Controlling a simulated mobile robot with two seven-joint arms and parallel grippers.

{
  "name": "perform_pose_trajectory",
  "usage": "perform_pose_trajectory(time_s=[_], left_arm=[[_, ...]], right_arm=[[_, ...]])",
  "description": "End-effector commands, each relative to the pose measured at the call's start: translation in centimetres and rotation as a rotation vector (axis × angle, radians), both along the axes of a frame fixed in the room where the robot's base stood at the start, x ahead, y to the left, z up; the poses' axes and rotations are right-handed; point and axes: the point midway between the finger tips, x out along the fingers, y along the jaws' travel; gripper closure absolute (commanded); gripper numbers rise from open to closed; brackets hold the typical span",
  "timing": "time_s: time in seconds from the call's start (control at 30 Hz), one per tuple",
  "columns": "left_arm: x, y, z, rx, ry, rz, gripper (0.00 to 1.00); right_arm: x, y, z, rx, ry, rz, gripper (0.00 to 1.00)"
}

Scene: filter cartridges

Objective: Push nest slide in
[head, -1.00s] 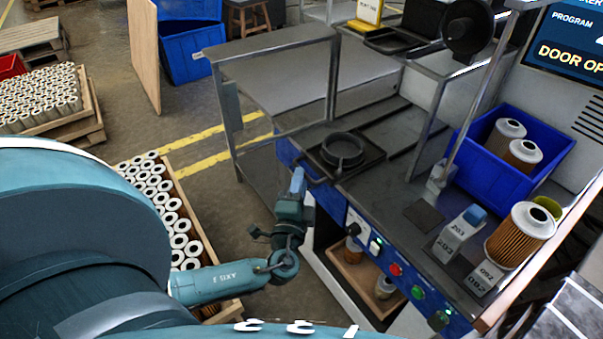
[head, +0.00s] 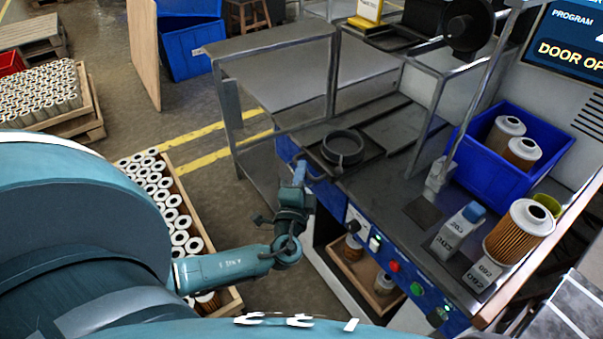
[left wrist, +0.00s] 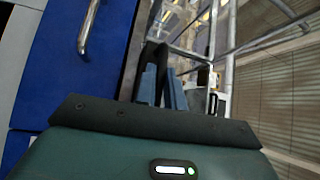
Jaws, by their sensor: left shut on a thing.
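The nest slide (head: 374,157) is a dark plate with a black ring nest (head: 343,148) on it, at the left end of the grey bench top. Its near left edge sits by the blue front panel. My left gripper (head: 300,172) is at that edge, its blue fingers pointing up toward the slide. In the left wrist view, the blue fingers (left wrist: 162,88) are close together around a dark bar-like part, apparently the slide's handle (left wrist: 156,56). The exact contact is partly hidden. My right gripper is in neither view.
A blue bin (head: 480,165) with cartridges stands at the bench's right, with a pleated cartridge (head: 518,232) in front. Metal frame posts rise behind the slide. Buttons line the blue front panel (head: 405,275). A wooden crate of cartridges (head: 228,300) stands on the floor at left.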

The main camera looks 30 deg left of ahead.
Motion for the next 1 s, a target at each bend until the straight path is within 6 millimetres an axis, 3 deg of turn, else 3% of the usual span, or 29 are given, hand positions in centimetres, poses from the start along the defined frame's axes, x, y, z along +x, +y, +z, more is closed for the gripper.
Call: perform_pose_trajectory(time_s=[0.37,0.63,0.97,1.0], left_arm=[[0.1,-0.1,-0.1,0.000,0.001,0.000,1.00],[3.9,-1.6,-0.4,-0.003,-0.001,0.001,1.00],[4.3,-1.8,0.0,0.000,0.003,-0.001,1.00],[4.3,-1.8,0.0,0.000,0.003,-0.001,0.88]], right_arm=[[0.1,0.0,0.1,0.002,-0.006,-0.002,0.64],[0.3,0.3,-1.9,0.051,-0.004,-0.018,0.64],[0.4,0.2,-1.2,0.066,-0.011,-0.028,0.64],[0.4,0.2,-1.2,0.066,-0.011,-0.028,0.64]])
